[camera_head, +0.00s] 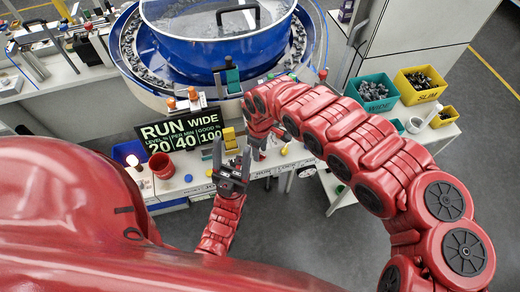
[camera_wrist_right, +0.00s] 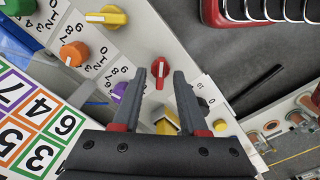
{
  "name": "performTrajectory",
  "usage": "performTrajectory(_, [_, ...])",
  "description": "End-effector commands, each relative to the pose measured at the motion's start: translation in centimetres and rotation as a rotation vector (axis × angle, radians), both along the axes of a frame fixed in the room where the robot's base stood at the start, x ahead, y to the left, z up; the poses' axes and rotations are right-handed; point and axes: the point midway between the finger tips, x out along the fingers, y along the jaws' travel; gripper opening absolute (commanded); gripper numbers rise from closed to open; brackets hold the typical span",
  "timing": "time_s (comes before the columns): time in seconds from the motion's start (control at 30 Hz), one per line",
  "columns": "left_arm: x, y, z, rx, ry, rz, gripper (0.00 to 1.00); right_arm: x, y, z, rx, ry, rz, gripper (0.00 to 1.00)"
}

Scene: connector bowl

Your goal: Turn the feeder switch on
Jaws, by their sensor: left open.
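In the right wrist view a red rotary switch (camera_wrist_right: 160,72) with a pale line sits on the white panel (camera_wrist_right: 205,88). It shows between my right gripper's (camera_wrist_right: 161,76) two open fingertips. The jaws hold nothing, and I cannot tell how far above the switch they are. No legible label marks it as the feeder switch. In the head view my right gripper is largely hidden by its own arm, at the bench's front edge. My left gripper (camera_head: 232,165) is open and empty, in front of the panel.
Yellow (camera_wrist_right: 107,17), orange (camera_wrist_right: 73,53) and purple (camera_wrist_right: 120,90) knobs sit close to the red switch. A yellow part (camera_wrist_right: 166,122) shows between my right fingers. A display (camera_head: 182,132) and a blue bowl feeder (camera_head: 215,50) stand behind. Teal (camera_head: 374,92) and yellow (camera_head: 420,85) bins are right.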

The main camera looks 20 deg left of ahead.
Motion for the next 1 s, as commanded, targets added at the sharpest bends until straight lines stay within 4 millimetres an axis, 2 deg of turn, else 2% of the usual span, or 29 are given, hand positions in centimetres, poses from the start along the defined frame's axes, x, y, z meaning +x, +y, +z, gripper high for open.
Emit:
performTrajectory(0.23, [0.0,0.0,-0.1,0.000,0.000,0.000,0.64,0.1,-0.1,0.3,0.000,-0.001,0.000,0.42])
performTrajectory(0.37, [0.0,0.0,-0.4,0.000,0.000,0.000,0.64,0.2,-0.2,1.8,-0.002,-0.003,-0.001,0.42])
performTrajectory(0.53, [0.0,0.0,-1.2,0.000,0.000,0.000,0.64,0.4,-0.1,5.7,0.002,-0.010,-0.001,0.42])
performTrajectory(0.63, [0.0,0.0,-0.7,0.000,0.000,0.000,0.64,0.2,-0.2,8.8,-0.003,-0.006,0.000,0.42])
performTrajectory(0.67, [0.0,0.0,-0.2,0.000,0.000,0.000,0.64,0.2,-0.1,9.9,-0.004,-0.005,0.001,0.42])
performTrajectory(0.7, [0.0,0.0,1.6,0.000,0.000,0.000,0.64,0.0,-0.2,11.6,-0.006,-0.002,0.001,0.42])
performTrajectory(0.77, [0.0,0.0,2.9,0.000,-0.001,0.000,0.64,0.1,-0.1,13.3,-0.006,-0.004,-0.001,0.42])
performTrajectory(1.0, [0.0,0.0,6.2,0.000,0.000,0.000,0.64,0.0,0.0,16.5,-0.002,0.001,0.001,0.42])
